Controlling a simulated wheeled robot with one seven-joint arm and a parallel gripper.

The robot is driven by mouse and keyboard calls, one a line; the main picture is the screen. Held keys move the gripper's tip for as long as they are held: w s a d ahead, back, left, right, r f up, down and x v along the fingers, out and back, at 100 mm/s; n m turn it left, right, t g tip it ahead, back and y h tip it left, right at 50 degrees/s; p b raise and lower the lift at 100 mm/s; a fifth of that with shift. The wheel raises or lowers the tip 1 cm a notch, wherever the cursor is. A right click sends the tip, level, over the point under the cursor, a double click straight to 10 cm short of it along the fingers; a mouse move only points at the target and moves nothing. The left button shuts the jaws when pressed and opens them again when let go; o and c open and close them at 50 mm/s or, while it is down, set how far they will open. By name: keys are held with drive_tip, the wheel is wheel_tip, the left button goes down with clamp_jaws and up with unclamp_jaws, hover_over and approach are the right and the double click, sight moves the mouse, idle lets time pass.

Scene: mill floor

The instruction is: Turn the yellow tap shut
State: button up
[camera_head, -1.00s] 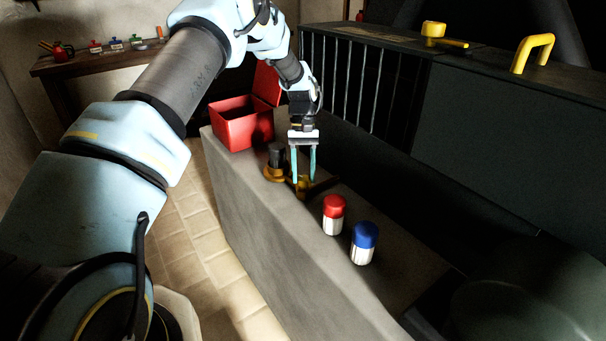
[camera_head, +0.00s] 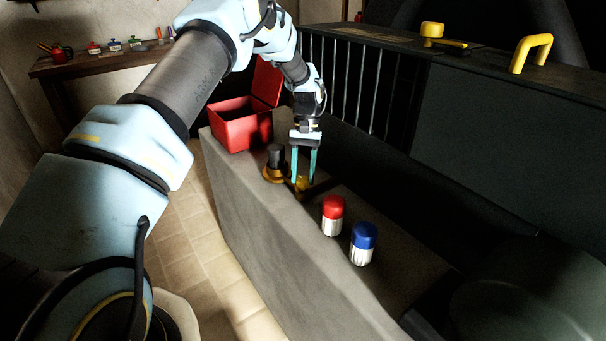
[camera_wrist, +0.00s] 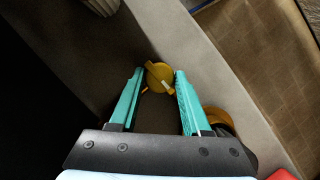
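The yellow tap (camera_wrist: 158,72) shows in the wrist view as a small round yellow body with a narrow bar across it. It also shows in the head view (camera_head: 301,184), low on the grey ledge and partly hidden by my fingers. My gripper (camera_wrist: 159,76) is open, pointing down, with one teal fingertip on each side of the tap. In the head view my gripper (camera_head: 303,180) reaches down to the tap's level. I cannot tell whether either finger touches it.
Beside the tap stands a dark cylinder on a yellow base (camera_head: 274,170). A red-capped jar (camera_head: 333,216) and a blue-capped jar (camera_head: 363,244) stand nearer on the ledge (camera_head: 270,240). An open red box (camera_head: 240,126) is behind. A dark cabinet (camera_head: 500,130) rises right.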

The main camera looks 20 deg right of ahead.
drive_tip(key=o, duration=0.4)
drive_tip(key=b+v, duration=0.2)
drive_tip(key=v, duration=0.8)
drive_tip(key=shift+w+d+r, duration=0.1)
drive_tip(key=shift+w+r, duration=0.05)
drive_tip(key=shift+r, duration=0.2)
drive_tip(key=a+r+n+t+h, duration=0.1)
drive_tip(key=a+r+n, duration=0.1)
drive_tip(key=a, duration=0.9)
drive_tip(key=a+r+n+t+h, duration=0.1)
drive_tip(key=a+r, duration=0.2)
drive_tip(key=a, duration=0.9)
drive_tip(key=s+a+n+t, duration=0.1)
drive_tip(key=s+a, duration=0.4)
drive_tip(key=s+a+n+t, duration=0.1)
drive_tip(key=s+a, duration=0.3)
drive_tip(key=a, duration=0.1)
drive_tip(key=s+a+f+t+p, duration=0.1)
drive_tip(key=s+a, duration=0.4)
drive_tip(key=a, duration=0.1)
drive_tip(key=shift+s+f+n+h, duration=0.1)
drive_tip(key=shift+s+n+h, duration=0.3)
